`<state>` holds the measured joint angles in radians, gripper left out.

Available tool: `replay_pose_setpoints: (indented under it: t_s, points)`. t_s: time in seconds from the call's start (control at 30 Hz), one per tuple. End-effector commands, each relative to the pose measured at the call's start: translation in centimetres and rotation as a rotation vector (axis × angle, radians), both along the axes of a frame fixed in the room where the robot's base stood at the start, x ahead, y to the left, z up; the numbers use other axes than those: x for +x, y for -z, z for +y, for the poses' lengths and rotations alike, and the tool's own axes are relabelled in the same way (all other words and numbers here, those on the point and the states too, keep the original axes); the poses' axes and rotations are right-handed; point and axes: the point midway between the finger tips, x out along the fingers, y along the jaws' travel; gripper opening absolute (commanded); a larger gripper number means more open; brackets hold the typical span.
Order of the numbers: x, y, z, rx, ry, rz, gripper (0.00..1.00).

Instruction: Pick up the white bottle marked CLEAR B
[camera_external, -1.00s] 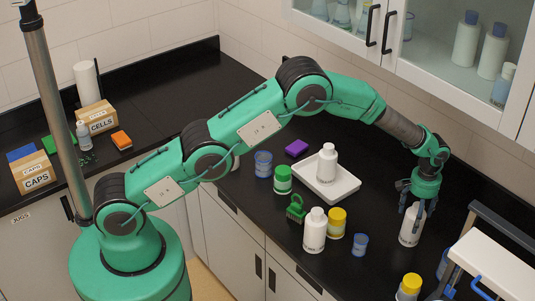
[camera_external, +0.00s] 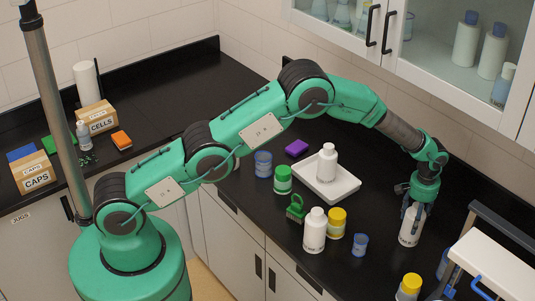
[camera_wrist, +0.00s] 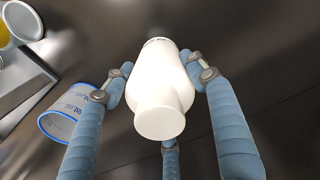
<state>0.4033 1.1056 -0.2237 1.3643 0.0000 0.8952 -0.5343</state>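A white bottle (camera_external: 409,228) stands upright on the black counter under my gripper (camera_external: 412,213). In the wrist view the same white bottle (camera_wrist: 160,85) lies between the blue padded fingers of my gripper (camera_wrist: 156,78), with a third finger below. The fingertips are very close to its sides; I cannot tell whether they press on it. Another white bottle (camera_external: 327,162) stands in a white tray (camera_external: 348,188), and a third white bottle (camera_external: 314,232) stands near the counter's front edge. The lettering on all three is too small or turned away to read.
A yellow-lidded jar (camera_external: 336,222), a blue cup (camera_external: 360,245) and a green-lidded jar (camera_external: 283,180) stand left of my gripper. Another yellow-lidded jar (camera_external: 410,287) is in front. A white raised stand (camera_external: 495,265) is close on the right. A wall cabinet (camera_external: 430,50) hangs above.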

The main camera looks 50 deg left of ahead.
Motion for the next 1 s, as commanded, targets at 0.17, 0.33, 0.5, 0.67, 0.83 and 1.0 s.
replay_pose_setpoints:
  t_s: [0.17, 0.33, 0.5, 0.67, 0.83, 1.0]
  points:
    - [0.0, 0.0, 0.0, 0.0, 0.0, 0.0, 0.03]
    - [0.0, -0.1, 0.0, 0.0, 0.0, -0.001, 0.0]
    - [0.0, -0.2, 0.0, -0.001, 0.0, -0.001, 0.0]
    - [0.1, -1.1, -0.1, -0.002, 0.0, -0.003, 0.0]
    - [0.1, -2.8, 0.0, -0.002, 0.0, -0.003, 0.0]
    - [0.1, -5.2, 0.0, -0.001, 0.0, -0.002, 0.0]
